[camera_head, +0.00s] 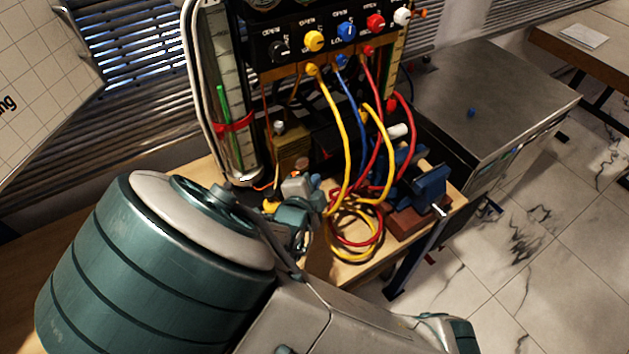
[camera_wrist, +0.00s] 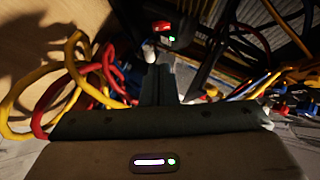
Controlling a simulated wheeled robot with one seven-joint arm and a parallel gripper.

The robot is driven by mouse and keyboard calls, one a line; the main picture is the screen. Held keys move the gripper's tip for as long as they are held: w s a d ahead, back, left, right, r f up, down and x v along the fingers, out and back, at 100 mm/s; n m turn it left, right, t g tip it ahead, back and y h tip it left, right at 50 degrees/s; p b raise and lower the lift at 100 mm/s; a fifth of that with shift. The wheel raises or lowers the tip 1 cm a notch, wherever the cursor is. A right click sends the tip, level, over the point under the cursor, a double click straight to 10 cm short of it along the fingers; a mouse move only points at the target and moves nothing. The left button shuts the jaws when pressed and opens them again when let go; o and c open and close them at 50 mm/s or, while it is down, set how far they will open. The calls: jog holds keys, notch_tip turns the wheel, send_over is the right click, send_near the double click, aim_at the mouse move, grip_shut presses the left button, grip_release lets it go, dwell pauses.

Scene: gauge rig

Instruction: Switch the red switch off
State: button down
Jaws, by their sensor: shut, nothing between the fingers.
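The red switch (camera_wrist: 162,26) shows in the wrist view at the top middle, with a small green light (camera_wrist: 172,39) just below it. My gripper (camera_wrist: 160,68) points toward it, its two dark fingers shut together with nothing between them. The fingertips are just below the switch in the picture; I cannot tell whether they touch it. In the head view my gripper (camera_head: 298,203) is low over the bench, partly hidden by my arm. I cannot make out the switch clearly there, nor read its position.
A panel (camera_head: 330,40) with coloured knobs stands at the back. Yellow, red and blue hoses (camera_head: 352,215) hang from it and coil on the wooden bench (camera_head: 335,268), beside a blue vise (camera_head: 425,190). A clear tube (camera_head: 232,110) stands left. A metal cabinet (camera_head: 480,85) stands right.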

jog(key=s+d+r+n+g+y, duration=0.1)
jog(key=s+d+r+n+g, duration=0.4)
jog(key=d, duration=0.5)
jog(key=s+d+r+n+g+y, duration=0.1)
jog(key=s+d+r+n+g, duration=0.3)
jog(key=s+d+r+n, duration=0.3)
notch_tip(320, 180, up, 2)
jog(key=d+n, duration=0.2)
jog(key=n, duration=0.1)
jog(key=shift+s+d+r+n+g+y, duration=0.15)
jog(key=shift+d+r+n+g+y, duration=0.1)
jog(key=shift+d+n+g+y, duration=0.15)
